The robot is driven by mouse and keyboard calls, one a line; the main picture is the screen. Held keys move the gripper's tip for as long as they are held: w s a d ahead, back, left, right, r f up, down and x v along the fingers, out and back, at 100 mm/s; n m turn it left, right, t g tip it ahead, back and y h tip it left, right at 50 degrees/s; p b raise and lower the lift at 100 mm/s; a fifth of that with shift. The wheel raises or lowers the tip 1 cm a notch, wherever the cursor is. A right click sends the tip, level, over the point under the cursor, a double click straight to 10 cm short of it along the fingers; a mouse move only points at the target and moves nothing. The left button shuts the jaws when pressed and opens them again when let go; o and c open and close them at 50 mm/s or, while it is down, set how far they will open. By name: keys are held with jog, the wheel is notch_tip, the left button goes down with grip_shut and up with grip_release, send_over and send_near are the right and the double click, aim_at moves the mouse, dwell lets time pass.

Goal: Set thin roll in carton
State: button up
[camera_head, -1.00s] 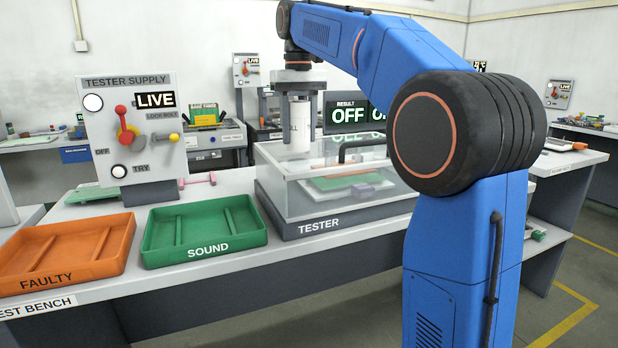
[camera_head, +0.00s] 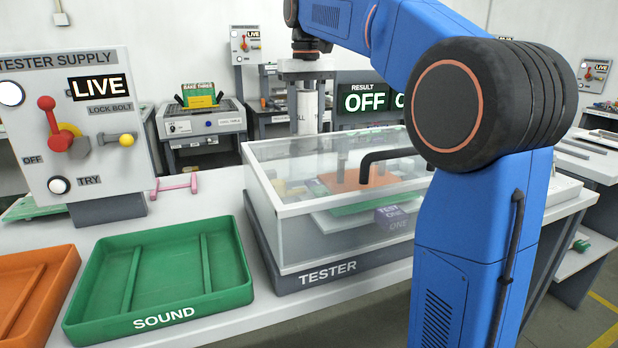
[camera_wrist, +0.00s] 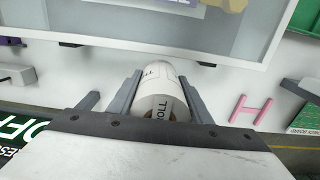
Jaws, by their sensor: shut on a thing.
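My gripper (camera_head: 307,100) is shut on a white roll (camera_head: 306,112). I cannot make out a carton in either view.
The clear-lidded tester (camera_head: 272,215) with a black handle stands on the bench. A green SOUND tray (camera_head: 165,318) and an orange tray (camera_head: 58,262) lie left of it. The TESTER SUPPLY panel (camera_head: 75,125) stands behind them. A pink piece (camera_wrist: 250,110) lies on the bench.

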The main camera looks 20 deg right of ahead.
notch_tip(320, 180, down, 14)
jog(key=shift+f, duration=0.15)
dwell(0.4)
jog(key=o, duration=0.8)
jog(key=shift+f, duration=0.15)
jog(key=o, duration=0.4)
jog(key=shift+o, duration=0.2)
